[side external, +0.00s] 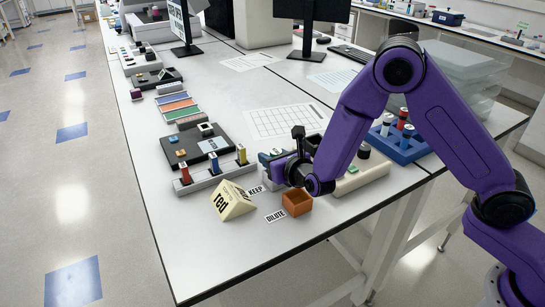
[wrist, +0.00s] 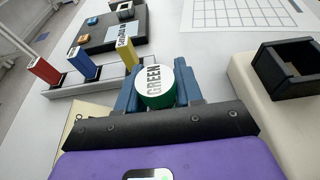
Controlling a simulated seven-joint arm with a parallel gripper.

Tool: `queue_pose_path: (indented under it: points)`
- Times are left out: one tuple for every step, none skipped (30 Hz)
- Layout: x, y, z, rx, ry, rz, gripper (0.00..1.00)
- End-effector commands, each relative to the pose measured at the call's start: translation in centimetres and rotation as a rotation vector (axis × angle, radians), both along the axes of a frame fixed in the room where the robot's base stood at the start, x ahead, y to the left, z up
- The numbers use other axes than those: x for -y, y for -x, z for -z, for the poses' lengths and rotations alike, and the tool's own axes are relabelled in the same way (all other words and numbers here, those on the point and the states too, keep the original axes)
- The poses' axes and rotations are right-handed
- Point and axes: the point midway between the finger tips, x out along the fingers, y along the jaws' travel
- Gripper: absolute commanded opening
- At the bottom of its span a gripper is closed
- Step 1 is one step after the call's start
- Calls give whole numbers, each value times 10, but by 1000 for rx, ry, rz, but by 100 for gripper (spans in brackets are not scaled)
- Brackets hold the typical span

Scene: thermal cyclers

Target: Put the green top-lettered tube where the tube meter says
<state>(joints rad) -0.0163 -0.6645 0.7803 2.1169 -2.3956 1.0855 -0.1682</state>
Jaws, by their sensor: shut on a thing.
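The tube (wrist: 155,88) has a white top lettered GREEN and a green rim. It sits between the blue fingers of my gripper (wrist: 158,90) in the wrist view, and its lower part is hidden. In the side view my gripper (side external: 276,166) is low over the bench, behind the KEEP card (side external: 256,190). The dark device with a small screen, likely the tube meter (side external: 208,148), stands to its left. A DILUTE card (side external: 275,215) lies beside an orange-brown open box (side external: 297,203).
A pale rail (side external: 215,174) holds red, blue and yellow upright pieces. A wedge reading "red" (side external: 232,201) stands in front. A cream base (side external: 360,180) with a dark square holder (wrist: 285,68) is at the right. A blue rack (side external: 400,150) holds several tubes.

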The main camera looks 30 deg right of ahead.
Motion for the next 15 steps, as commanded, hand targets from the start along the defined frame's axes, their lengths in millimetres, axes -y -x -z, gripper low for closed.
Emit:
queue_pose_path:
  points:
    - [0,0,0,0,0,0,2]
    - [0,0,0,0,0,0,2]
    - [0,0,0,0,0,0,2]
    - [0,0,0,0,0,0,2]
    - [0,0,1,0,0,0,2]
    - [0,0,2,0,0,0,2]
    - [0,0,3,0,0,0,2]
    - [0,0,3,0,0,0,2]
    - [0,0,3,0,-1,0,49]
    - [0,0,3,0,-1,0,58]
    - [0,0,3,0,0,0,61]
    - [0,0,3,0,0,0,61]
    - [0,0,3,0,0,0,61]
    - [0,0,3,0,0,0,61]
    - [0,0,3,0,0,0,61]
